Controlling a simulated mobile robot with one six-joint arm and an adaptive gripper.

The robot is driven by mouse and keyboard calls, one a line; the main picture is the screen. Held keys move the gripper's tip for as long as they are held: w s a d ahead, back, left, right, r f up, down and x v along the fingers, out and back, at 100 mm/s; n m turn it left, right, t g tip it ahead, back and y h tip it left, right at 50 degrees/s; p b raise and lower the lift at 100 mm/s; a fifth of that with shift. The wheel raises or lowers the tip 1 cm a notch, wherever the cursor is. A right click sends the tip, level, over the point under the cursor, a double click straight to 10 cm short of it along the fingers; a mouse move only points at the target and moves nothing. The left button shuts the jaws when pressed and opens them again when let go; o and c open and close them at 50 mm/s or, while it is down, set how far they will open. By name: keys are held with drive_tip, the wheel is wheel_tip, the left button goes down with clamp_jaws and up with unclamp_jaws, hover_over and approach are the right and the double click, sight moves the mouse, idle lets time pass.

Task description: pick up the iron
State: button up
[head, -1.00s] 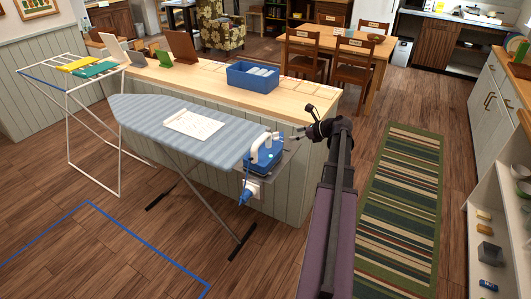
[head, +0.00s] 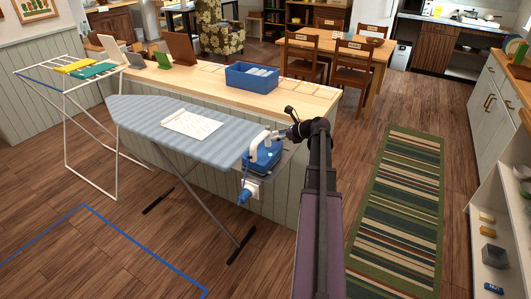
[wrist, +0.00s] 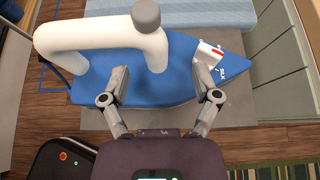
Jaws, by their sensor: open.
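The iron (head: 266,157) has a blue body and a white looped handle. It rests on the grey plate at the right end of the ironing board (head: 215,135). In the wrist view the iron (wrist: 185,92) fills the upper middle, with its white handle (wrist: 100,38) arching to the left and a grey knob on top. My gripper (wrist: 161,72) is open and empty, its fingertips over the blue body on either side of the handle's right-hand post. I cannot tell whether they touch. In the head view my gripper (head: 284,134) is at the iron's right side, partly blending with the arm.
A white sheet (head: 194,123) lies on the board. A wooden counter (head: 205,75) with a blue bin (head: 252,76) runs behind it. A drying rack (head: 65,100) stands at left. A striped rug (head: 400,210) and open floor lie to the right.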

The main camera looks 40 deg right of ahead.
sight(268, 138)
drive_tip(key=shift+b+x, duration=1.1)
drive_tip(key=shift+x, duration=0.85)
drive_tip(key=shift+w+a+f, duration=0.4)
clamp_jaws()
